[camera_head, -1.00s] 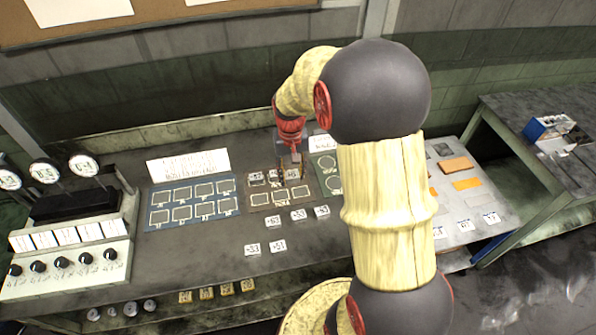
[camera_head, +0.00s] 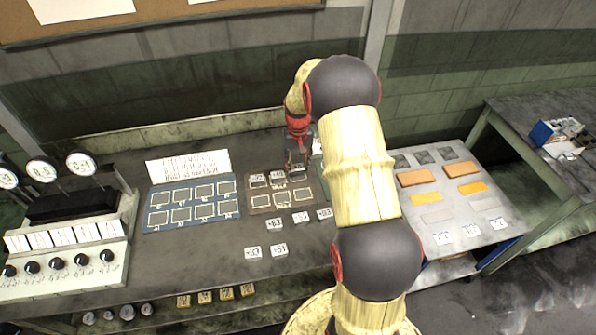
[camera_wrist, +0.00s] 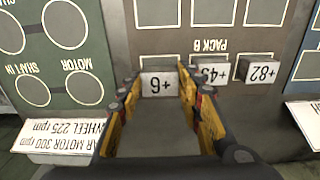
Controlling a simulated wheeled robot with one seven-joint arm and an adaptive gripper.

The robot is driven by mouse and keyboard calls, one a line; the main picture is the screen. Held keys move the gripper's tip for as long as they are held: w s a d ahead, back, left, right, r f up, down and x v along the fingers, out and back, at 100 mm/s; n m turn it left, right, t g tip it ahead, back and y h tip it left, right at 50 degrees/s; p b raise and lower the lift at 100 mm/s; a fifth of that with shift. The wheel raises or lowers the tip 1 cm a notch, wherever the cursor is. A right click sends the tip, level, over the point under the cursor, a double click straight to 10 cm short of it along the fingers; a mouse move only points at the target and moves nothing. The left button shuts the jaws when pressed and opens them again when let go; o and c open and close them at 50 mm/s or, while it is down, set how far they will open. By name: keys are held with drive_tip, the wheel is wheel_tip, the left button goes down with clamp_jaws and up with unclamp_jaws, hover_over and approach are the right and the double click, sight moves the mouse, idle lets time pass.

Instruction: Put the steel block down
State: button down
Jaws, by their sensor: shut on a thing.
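The steel block (camera_wrist: 160,84), a small grey block with a white label, is between the two yellow-sided fingers of my gripper (camera_wrist: 160,100) in the wrist view. The gripper is shut on it. The block is over the brown pad marked PACK B (camera_wrist: 215,100), in line with two similar labelled blocks (camera_wrist: 209,72) (camera_wrist: 257,70). Whether its underside touches the pad cannot be told. In the head view my gripper (camera_head: 297,168) is at the far right part of the brown pad (camera_head: 290,187), and hides the held block.
Several loose labelled blocks (camera_head: 279,249) lie on the bench in front of the pad. A blue pad (camera_head: 192,203) with empty outlined slots is to the left. A green pad (camera_wrist: 60,60) adjoins the brown one. A side table (camera_head: 440,215) with orange pieces stands right.

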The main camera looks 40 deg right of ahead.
drive_tip(key=shift+f, duration=1)
drive_tip(key=shift+f, duration=0.2)
drive_tip(key=c, duration=1.5)
unclamp_jaws()
